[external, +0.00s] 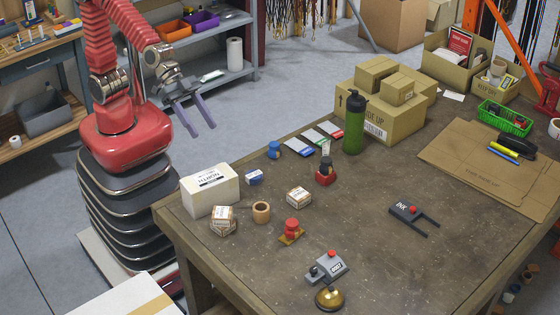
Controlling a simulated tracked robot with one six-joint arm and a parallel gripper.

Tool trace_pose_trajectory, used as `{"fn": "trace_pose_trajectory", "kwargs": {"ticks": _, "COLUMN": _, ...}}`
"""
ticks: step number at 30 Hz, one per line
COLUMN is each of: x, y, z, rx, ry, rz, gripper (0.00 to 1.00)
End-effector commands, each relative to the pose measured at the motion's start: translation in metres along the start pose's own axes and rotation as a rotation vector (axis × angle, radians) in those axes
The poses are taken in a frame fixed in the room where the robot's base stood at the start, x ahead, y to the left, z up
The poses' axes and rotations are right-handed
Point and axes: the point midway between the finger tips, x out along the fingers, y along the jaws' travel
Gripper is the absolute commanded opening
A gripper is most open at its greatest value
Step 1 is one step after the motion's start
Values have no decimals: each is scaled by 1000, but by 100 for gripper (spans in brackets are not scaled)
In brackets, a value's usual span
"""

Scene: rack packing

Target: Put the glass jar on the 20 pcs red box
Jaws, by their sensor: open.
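A small red box-like thing (325,179) stands near the middle of the table, left of the green bottle. A small dark rounded thing (326,164) rests on top of it; I cannot tell if this is the glass jar. No "20 pcs" label is readable. A small blue cylinder (273,150) stands to the upper left of the red thing. My gripper (197,127) is open and empty, its two grey-purple fingers pointing down beyond the table's left edge, well apart from these things.
A green bottle (354,125) and stacked cardboard boxes (385,120) stand at the back. A white carton (210,190), small parcels (299,196), a wooden cup (261,212), a red-topped stamp (291,229) and a bell (329,299) are nearer.

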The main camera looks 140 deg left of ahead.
Motion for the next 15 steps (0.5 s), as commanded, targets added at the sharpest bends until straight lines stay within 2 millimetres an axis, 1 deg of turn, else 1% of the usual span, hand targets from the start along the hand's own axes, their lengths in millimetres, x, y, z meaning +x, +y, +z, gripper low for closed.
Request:
{"fn": "trace_pose_trajectory", "kwargs": {"ticks": 1, "x": -14, "y": 8, "z": 5, "rx": 15, "ry": -13, "rz": 13, "gripper": 51}}
{"fn": "trace_pose_trajectory", "kwargs": {"ticks": 6, "x": -54, "y": 25, "z": 34, "rx": 64, "ry": -84, "rz": 44, "gripper": 51}}
{"fn": "trace_pose_trajectory", "kwargs": {"ticks": 8, "x": -69, "y": 29, "z": 45, "rx": 82, "ry": -107, "rz": 51, "gripper": 51}}
{"fn": "trace_pose_trajectory", "kwargs": {"ticks": 12, "x": -101, "y": 35, "z": 72, "rx": 122, "ry": -165, "rz": 62, "gripper": 51}}
{"fn": "trace_pose_trajectory", "kwargs": {"ticks": 15, "x": -123, "y": 36, "z": 92, "rx": 151, "ry": -204, "rz": 63, "gripper": 51}}
